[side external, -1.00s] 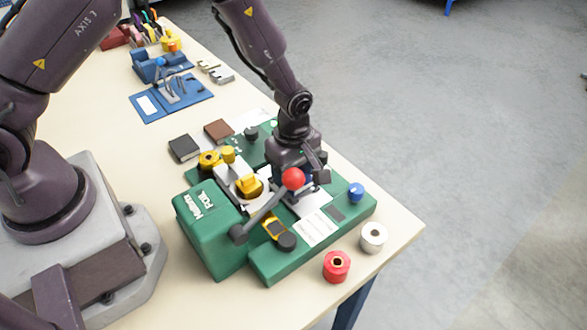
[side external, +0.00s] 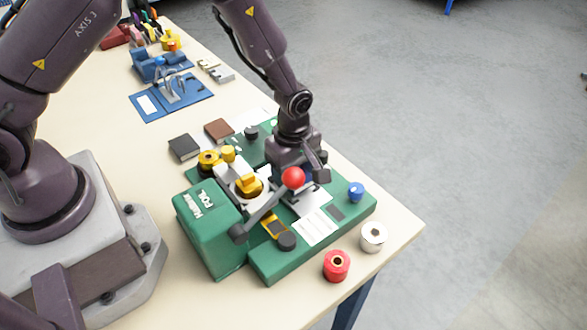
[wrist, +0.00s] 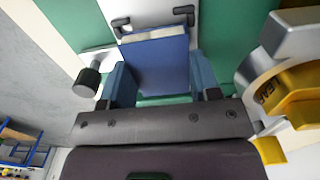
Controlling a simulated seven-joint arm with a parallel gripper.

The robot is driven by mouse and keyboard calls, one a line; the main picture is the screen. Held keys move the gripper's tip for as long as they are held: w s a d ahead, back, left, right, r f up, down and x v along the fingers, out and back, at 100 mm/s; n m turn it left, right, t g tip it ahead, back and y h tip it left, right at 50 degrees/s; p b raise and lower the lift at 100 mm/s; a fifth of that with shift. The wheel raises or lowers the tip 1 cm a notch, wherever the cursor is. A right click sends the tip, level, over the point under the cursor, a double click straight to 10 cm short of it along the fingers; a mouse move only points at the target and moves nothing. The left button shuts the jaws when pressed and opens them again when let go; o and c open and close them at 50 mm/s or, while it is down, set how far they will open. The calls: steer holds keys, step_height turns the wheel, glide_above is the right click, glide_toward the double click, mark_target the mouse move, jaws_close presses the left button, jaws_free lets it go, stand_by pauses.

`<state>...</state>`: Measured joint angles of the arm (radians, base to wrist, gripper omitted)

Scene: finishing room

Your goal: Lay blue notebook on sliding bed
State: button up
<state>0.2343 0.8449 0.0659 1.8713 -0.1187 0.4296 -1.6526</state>
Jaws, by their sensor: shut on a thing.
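My gripper (wrist: 160,82) is shut on the blue notebook (wrist: 154,62), with one finger on each side of it in the wrist view. The notebook's pale page edge faces the top of that view. The pale metal sliding bed (wrist: 150,10) with black clamp pieces shows just beyond that edge. In the side view my gripper (side external: 300,180) is low over the bed (side external: 312,200) of the green foil machine (side external: 215,230). The notebook is mostly hidden there by my gripper and the lever. I cannot tell whether it touches the bed.
A red-ball lever (side external: 292,178) and a yellow head (side external: 249,186) stand close left of my gripper. A black notebook (side external: 184,147) and a brown notebook (side external: 218,130) lie behind the machine. Red (side external: 336,265) and white (side external: 373,236) rolls stand at the front edge.

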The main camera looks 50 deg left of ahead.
steer(key=shift+f, duration=0.6)
steer(key=o, duration=0.6)
step_height(320, 180, up, 11)
stand_by(1.0)
